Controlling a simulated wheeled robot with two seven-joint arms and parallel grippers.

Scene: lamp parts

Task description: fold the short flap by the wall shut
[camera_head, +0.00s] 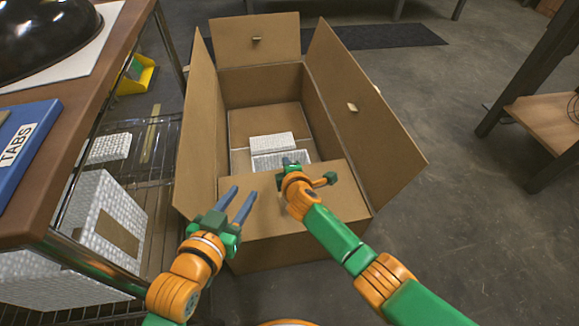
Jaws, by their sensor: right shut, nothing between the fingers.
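An open cardboard box (262,90) stands on the floor. Its far short flap (275,38) stands up, leaning outward. Its near short flap (270,215) lies folded inward over the near end of the opening. The long right flap (375,120) and long left flap (197,125) are raised. No wall shows, so I cannot tell by the picture which short flap is by it. My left gripper (244,190) is open and empty above the near left corner. My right gripper (289,161) is shut and empty over the near flap; contact is unclear.
White textured blocks (270,142) lie inside the box. A wooden table (100,120) with a blue binder (25,140) and a wire shelf (150,150) below stands close on the left. A dark mat (390,37) lies behind. The floor to the right (450,210) is clear.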

